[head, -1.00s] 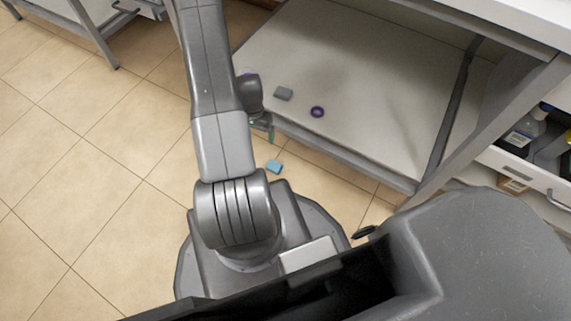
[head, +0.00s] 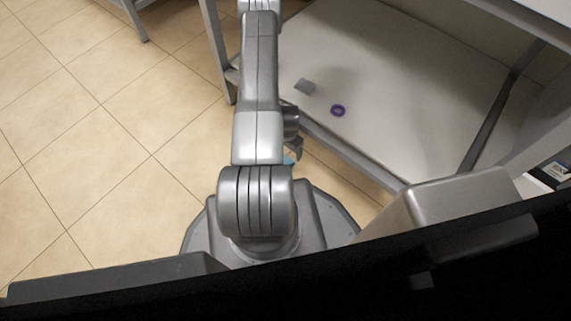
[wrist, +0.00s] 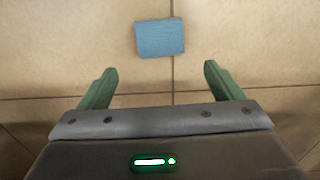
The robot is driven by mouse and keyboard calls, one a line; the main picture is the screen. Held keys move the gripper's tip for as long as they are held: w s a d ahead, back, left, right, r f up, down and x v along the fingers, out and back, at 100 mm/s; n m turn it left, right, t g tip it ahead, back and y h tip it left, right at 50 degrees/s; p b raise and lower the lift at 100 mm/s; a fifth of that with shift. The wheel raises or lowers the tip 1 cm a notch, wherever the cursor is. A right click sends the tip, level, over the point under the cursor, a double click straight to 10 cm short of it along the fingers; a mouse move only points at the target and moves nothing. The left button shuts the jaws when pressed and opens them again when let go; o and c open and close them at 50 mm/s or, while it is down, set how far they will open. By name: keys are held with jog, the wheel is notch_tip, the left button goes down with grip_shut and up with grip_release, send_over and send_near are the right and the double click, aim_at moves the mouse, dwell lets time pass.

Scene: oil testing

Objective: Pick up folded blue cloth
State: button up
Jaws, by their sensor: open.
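The folded blue cloth (wrist: 160,38) lies flat on the tiled floor in the wrist view, beyond my fingertips and roughly centred between them. My gripper (wrist: 157,72) is open and empty, with its two green fingers spread apart and pointing towards the cloth. In the head view only a small part of the blue cloth (head: 289,159) shows beside my arm, and the rest is hidden. My gripper (head: 295,152) is partly hidden there by the arm, close to the cloth.
A low white shelf (head: 400,90) under a bench stands to the right. A grey block (head: 304,86) and a purple ring (head: 338,110) lie on it. Grey bench legs (head: 216,50) stand near my arm. The tiled floor (head: 100,130) to the left is clear.

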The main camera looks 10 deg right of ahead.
notch_tip(320, 180, down, 7)
jog(key=b, duration=0.2)
jog(key=shift+r+b, duration=0.15)
jog(key=shift+b, duration=0.25)
jog(key=shift+r, duration=0.1)
jog(key=c, duration=1.1)
